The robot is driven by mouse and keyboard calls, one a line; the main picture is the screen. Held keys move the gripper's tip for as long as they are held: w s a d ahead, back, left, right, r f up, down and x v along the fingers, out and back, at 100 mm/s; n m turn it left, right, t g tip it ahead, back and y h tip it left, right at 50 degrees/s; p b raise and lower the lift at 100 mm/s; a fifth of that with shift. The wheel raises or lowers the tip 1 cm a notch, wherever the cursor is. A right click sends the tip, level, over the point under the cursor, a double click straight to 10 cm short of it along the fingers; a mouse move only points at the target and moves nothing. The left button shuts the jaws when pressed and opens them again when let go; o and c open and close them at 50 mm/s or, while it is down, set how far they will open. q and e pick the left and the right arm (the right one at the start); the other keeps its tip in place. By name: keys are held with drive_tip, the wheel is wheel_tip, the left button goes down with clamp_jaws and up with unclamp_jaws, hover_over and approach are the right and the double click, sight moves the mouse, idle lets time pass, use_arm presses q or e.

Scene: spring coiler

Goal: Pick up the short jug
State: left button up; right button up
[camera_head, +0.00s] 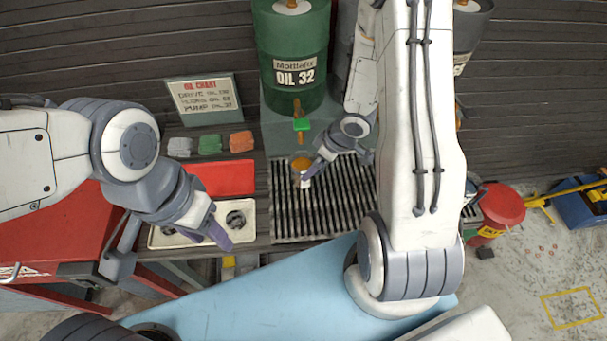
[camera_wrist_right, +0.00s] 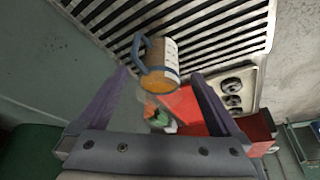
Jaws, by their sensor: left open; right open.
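The jug (camera_head: 301,166) is a small clear cup with orange liquid and stands on the slatted grate below the oil tap. In the right wrist view the jug (camera_wrist_right: 160,62) shows a grey-blue handle and a pale marked side. My right gripper (camera_head: 316,172) is close beside the jug in the head view. In the right wrist view its two purple fingers (camera_wrist_right: 160,78) are apart, with the jug ahead between them and not gripped. My left gripper (camera_head: 168,252) is open and empty, over the left bench near the cream tray.
A green oil drum (camera_head: 293,50) with a tap (camera_head: 300,124) stands behind the grate (camera_head: 325,205). The cream tray (camera_head: 158,238) holds dark round parts. A red tray (camera_head: 225,178), coloured blocks (camera_head: 210,144) and an oil chart (camera_head: 204,98) are at left.

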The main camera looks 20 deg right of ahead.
drive_tip(key=b+x, duration=0.1)
drive_tip(key=x, duration=0.7)
drive_tip(key=shift+w+a+f, duration=0.1)
drive_tip(key=shift+a+f, duration=0.1)
drive_tip(key=shift+f, duration=0.05)
clamp_jaws()
drive_tip(key=shift+r, duration=0.2)
